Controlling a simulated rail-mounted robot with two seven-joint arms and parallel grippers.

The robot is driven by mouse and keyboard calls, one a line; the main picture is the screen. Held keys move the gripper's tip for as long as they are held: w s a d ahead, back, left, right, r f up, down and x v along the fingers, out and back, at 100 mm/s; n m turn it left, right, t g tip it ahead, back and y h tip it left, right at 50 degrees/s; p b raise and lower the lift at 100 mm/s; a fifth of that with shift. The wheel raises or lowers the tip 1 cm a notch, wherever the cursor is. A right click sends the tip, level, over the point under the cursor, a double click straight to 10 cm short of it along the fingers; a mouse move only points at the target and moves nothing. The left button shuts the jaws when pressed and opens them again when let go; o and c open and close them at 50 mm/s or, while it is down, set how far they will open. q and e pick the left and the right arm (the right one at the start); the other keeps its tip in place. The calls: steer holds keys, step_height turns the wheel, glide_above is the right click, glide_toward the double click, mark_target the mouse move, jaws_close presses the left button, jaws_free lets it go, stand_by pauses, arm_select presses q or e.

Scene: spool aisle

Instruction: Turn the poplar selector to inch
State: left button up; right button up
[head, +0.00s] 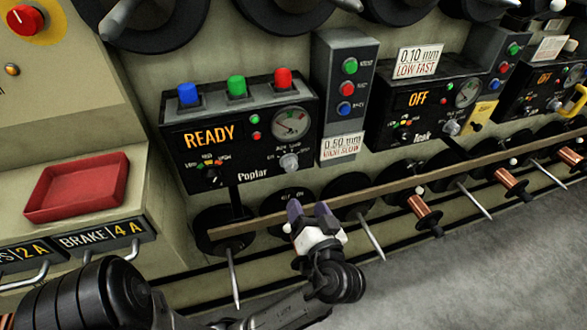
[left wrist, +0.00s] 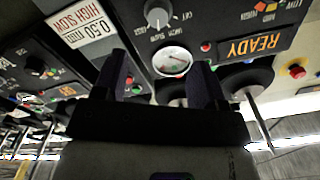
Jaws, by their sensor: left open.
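The Poplar panel (head: 187,160) is a black box with an orange READY display (head: 209,137), which appears upside down in the left wrist view (left wrist: 255,45). The grey selector knob (head: 289,162) sits under its round gauge (head: 291,122); its small labels and exact setting are hard to read. In the left wrist view, the knob (left wrist: 158,13) is beyond the fingertips, near the gauge (left wrist: 172,62). My left gripper (head: 308,209) is open and empty, below and apart from the selector; it also shows in the left wrist view (left wrist: 160,62). My right gripper is out of view.
A card (head: 342,147) hangs right of the panel under a button box (head: 346,85). The Teak panel (head: 381,115) reads OFF. A long wooden rail (head: 380,191) and protruding spindles run below. A red tray (head: 77,187) is at left.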

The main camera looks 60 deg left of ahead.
mark_target(291, 170)
arm_select(q)
steer(key=w+a+b, duration=0.1)
steer(key=a, duration=0.3)
steer(key=w+a+b, duration=0.1)
steer(key=a, duration=0.3)
steer(key=a+b, duration=0.2)
steer(key=a, duration=0.3)
steer(key=shift+w, duration=0.4)
steer(key=shift+c, duration=0.3)
steer(key=shift+c, duration=0.6)
steer(key=c, duration=0.7)
steer(key=shift+c, duration=0.2)
